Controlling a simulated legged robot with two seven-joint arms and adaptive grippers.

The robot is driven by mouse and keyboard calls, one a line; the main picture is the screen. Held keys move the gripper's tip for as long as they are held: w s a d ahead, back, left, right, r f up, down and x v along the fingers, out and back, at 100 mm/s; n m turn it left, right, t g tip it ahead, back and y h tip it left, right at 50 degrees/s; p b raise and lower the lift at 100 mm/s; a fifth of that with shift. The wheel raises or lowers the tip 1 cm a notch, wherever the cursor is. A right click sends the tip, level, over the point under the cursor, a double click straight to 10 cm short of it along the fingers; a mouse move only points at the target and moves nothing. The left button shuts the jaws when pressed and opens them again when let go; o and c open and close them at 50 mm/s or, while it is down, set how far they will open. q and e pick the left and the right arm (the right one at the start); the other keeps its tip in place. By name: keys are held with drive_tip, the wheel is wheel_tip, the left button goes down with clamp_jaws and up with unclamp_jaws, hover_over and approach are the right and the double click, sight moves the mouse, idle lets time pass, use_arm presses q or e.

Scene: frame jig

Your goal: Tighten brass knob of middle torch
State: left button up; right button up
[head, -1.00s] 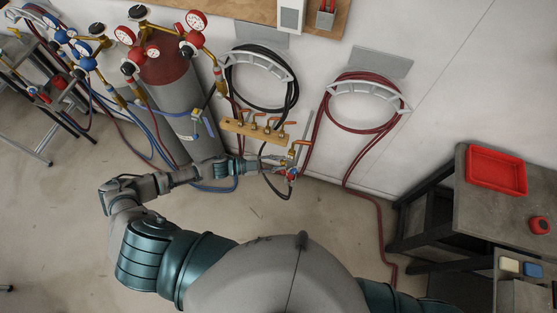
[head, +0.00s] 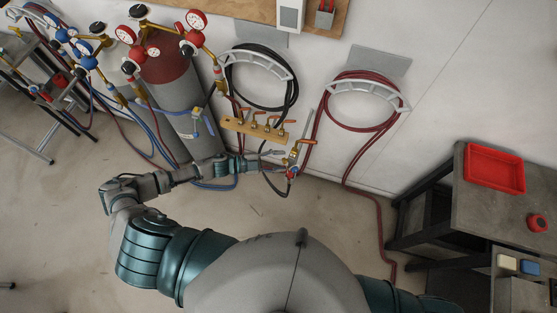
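A torch (head: 294,155) with brass parts and an orange lever hangs near the wall, right of a manifold bar. Small red and blue knobs (head: 291,172) show at its lower end; I cannot make out a separate brass knob. My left gripper (head: 277,161) is just left of this torch, its fingers apart and pointing at it. It appears open and empty; whether a fingertip touches the torch is too small to tell. Which torch is the middle one is unclear. My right gripper is out of view; only part of the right arm shows at the bottom.
The yellow manifold bar (head: 255,130) with several orange levers is on the wall. Gas cylinders (head: 170,80) with gauges stand left. Black (head: 262,78) and red hoses (head: 365,103) hang coiled. A bench with a red tray (head: 495,168) stands right. The floor is mostly clear.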

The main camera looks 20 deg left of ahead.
use_arm(q)
drive_tip(key=v, duration=1.2)
drive_tip(key=shift+f, duration=0.1)
